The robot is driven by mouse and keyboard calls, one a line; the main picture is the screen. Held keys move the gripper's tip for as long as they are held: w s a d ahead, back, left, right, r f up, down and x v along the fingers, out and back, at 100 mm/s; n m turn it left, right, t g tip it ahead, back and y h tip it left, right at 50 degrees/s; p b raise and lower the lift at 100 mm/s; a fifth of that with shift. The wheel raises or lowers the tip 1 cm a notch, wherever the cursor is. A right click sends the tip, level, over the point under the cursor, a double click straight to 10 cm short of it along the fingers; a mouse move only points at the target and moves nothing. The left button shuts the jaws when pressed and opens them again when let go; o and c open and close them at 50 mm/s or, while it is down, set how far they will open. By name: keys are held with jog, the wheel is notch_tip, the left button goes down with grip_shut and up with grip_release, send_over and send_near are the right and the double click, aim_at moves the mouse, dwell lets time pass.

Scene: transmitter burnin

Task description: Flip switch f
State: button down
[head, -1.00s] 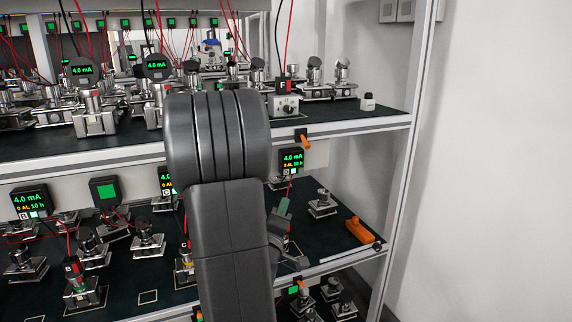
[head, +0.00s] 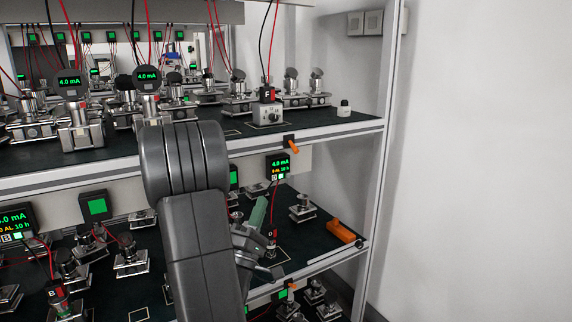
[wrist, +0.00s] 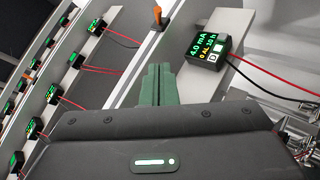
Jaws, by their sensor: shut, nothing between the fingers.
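An orange lever (head: 291,146) sits on the front edge of the upper shelf, below the unit marked F (head: 267,94). I cannot read a label on the lever itself. My gripper (head: 257,215) has green fingers and is shut and empty. In the head view it is lower and left of the lever, by the lower shelf, partly hidden behind my arm. In the wrist view the gripper (wrist: 157,84) points toward a rail with an orange lever (wrist: 156,16), apart from it. The display marked D (wrist: 209,52) is to the right there.
The upper shelf (head: 350,122) is crowded with metal fixtures and hanging red and black wires. On the lower shelf lies an orange block (head: 341,231), near a shelf post (head: 381,160). Display D (head: 278,167) hangs under the upper shelf. Open room lies before the white wall (head: 480,160).

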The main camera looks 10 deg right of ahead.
aim_at(294, 148)
jog(key=s+d+x, duration=0.1)
jog(key=d+x, duration=0.1)
jog(key=x, duration=1)
jog(key=shift+d+r, duration=0.3)
jog(key=shift+r, duration=0.05)
